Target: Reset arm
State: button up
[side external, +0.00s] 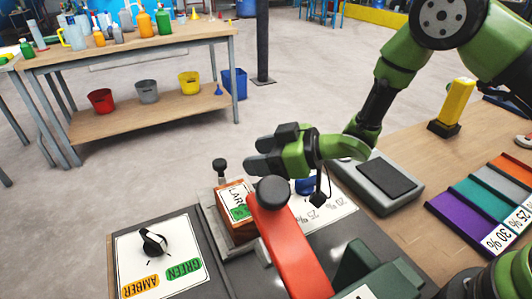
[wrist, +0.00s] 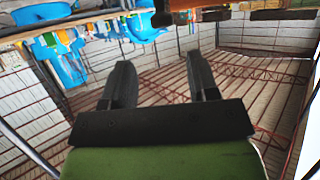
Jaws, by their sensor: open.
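My gripper (side external: 264,155) is held above the work table in the side external view, pointing left, over the area behind the red lever. In the wrist view its two dark fingers (wrist: 160,85) are apart with nothing between them. My green and black arm comes in from the upper right. No object is held.
Below my gripper are a red lever (side external: 288,245) with a dark knob, a box labelled LARGE (side external: 236,205) and a black dial on an AMBER/GREEN panel (side external: 185,235).

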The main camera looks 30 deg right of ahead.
jog(key=shift+s+d+r, duration=0.2)
jog(key=shift+s+d, duration=0.1)
jog(key=shift+r, duration=0.1)
jog(key=s+d+r+m+t+h, duration=0.1)
jog(key=s+d+r+m+h, duration=0.1)
jog(key=d+r+m+h, duration=0.4)
jog(key=s+d+r+m+h, duration=0.1)
jog(key=s+d+r+h, duration=0.1)
jog(key=d+r, duration=0.7)
jog(key=s+r+m+g, duration=0.1)
jog(key=s+r+m, duration=0.1)
jog(key=s, duration=0.8)
jog(key=s+r+m+g, duration=0.2)
jog(key=s+r+m, duration=0.1)
jog(key=s, duration=0.8)
jog(key=shift+m, duration=0.5)
jog(key=shift+d, duration=0.1)
